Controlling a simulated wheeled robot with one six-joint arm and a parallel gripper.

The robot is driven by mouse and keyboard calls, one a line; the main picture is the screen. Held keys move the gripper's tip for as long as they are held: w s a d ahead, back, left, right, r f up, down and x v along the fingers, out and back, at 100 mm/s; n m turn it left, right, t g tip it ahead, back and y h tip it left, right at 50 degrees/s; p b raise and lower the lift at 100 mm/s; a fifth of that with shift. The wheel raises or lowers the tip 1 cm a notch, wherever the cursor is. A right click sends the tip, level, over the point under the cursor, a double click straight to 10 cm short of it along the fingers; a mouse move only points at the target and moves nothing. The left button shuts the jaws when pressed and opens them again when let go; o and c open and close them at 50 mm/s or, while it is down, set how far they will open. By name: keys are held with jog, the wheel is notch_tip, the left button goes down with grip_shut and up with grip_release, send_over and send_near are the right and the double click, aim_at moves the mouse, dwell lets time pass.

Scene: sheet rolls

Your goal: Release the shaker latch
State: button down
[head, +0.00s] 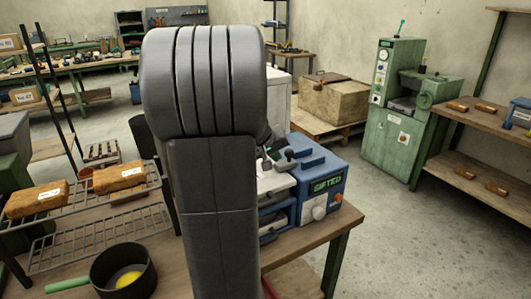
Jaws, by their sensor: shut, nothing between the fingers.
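The shaker (320,170) is a blue machine on the workbench, right of my arm. I cannot tell which part is the latch. My grey arm covers the shaker's left side. My gripper is hidden behind the arm, so its contact with the shaker does not show.
A wire rack (95,228) with two brown blocks stands at left on the workbench (305,240). A black pan (124,272) with a green handle and yellow contents is in front. A green machine (398,115) and wooden shelf (475,120) stand at right. Floor between is clear.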

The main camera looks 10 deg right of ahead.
aim_at(290, 149)
jog(key=shift+w+d, duration=0.1)
jog(key=shift+d, duration=0.3)
jog(key=d, duration=0.1)
jog(key=w+d, duration=0.1)
jog(key=d, duration=0.2)
jog(key=shift+w+d+p, duration=0.1)
jog(key=shift+w+p, duration=0.15)
jog(key=shift+p, duration=0.15)
